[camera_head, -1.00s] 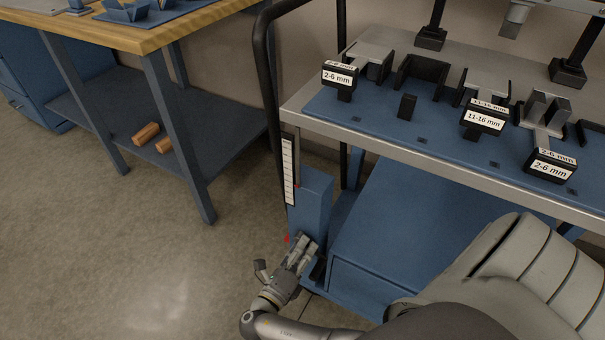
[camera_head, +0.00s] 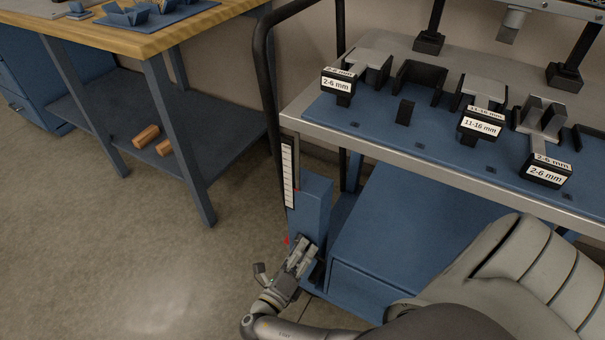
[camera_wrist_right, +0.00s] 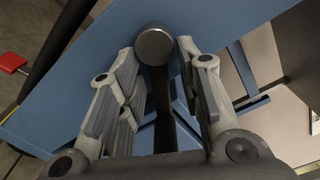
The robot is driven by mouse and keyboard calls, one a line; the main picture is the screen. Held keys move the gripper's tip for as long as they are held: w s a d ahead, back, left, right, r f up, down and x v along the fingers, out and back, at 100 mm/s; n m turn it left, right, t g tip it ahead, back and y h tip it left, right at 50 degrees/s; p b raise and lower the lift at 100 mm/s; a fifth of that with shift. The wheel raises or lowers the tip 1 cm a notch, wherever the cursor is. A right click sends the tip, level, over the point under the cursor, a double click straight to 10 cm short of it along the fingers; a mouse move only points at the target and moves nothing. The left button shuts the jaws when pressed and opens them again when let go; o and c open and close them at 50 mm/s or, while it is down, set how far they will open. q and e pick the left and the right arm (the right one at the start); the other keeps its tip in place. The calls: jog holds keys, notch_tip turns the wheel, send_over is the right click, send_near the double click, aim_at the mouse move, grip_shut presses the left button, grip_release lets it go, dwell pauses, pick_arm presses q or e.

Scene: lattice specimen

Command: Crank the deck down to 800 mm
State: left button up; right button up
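The deck (camera_head: 300,122) is a grey-edged, blue-topped lift table. A white height scale (camera_head: 288,172) hangs at its near left corner beside a blue column (camera_head: 313,200); its figures are too small to read. A small red pointer (camera_head: 296,187) shows beside the scale. My right gripper (camera_head: 304,250) is low at the column, at the crank. The rest of the crank is mostly hidden. My left gripper is not in view.
Labelled fixtures (camera_head: 481,125) and dark blocks stand on the deck. A black tubular handle (camera_head: 262,75) rises at its left. A blue cabinet (camera_head: 385,225) is below. A wooden-topped bench (camera_head: 190,25) stands left; the floor between is clear.

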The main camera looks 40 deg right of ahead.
jog(key=shift+o, duration=1.1)
jog(key=v, duration=0.7)
jog(key=shift+a, duration=0.25)
jog(key=shift+s, duration=0.1)
